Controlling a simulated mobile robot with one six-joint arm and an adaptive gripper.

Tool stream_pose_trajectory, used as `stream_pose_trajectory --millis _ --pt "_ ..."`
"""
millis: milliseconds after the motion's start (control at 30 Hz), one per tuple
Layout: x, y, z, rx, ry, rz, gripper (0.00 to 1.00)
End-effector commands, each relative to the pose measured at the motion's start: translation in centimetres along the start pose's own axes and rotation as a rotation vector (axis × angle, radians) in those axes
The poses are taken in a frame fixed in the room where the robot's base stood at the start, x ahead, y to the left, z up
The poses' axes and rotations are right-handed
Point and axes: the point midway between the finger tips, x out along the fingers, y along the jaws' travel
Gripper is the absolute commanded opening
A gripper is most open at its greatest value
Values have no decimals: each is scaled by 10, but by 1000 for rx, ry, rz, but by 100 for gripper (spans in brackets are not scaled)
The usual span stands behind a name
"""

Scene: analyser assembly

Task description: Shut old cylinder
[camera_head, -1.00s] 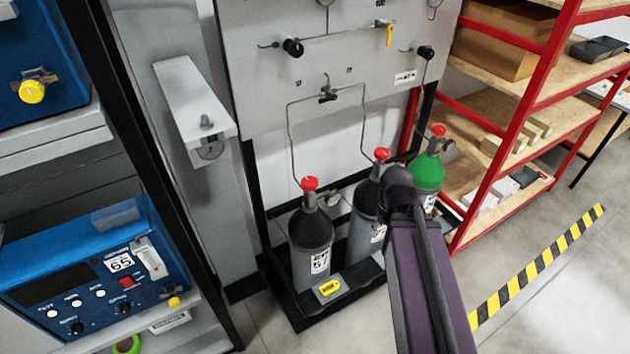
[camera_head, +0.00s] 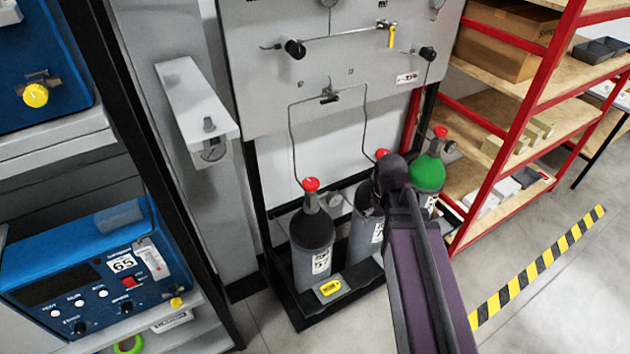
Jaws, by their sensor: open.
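Three gas cylinders with red valve knobs stand in a black rack base. The left cylinder (camera_head: 312,245) is dark on top and grey below, with a white label and a red knob (camera_head: 311,184). The middle cylinder (camera_head: 362,232) is similar; my arm hides much of its top and right side. The right cylinder (camera_head: 428,174) has a green top. I cannot tell which one is the old cylinder. My purple arm reaches in from the bottom right, its dark end over the middle cylinder. My gripper's fingers do not show.
A grey panel (camera_head: 270,75) with black knobs, a yellow lever and thin pipes stands behind the cylinders. Red shelving (camera_head: 512,125) is at right, blue instruments (camera_head: 95,270) at left. Floor at lower right is clear around striped tape (camera_head: 540,268).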

Motion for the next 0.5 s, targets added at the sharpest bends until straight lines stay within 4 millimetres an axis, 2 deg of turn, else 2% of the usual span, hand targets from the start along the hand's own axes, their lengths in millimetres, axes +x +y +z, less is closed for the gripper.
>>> stream_pose_trajectory --millis 33,267,500 --pt "-6 -4 -21 -70 0 0 100" --pt "-23 -32 -99 -481 0 0 100" --pt "-40 -75 -179 -935 1 0 100"
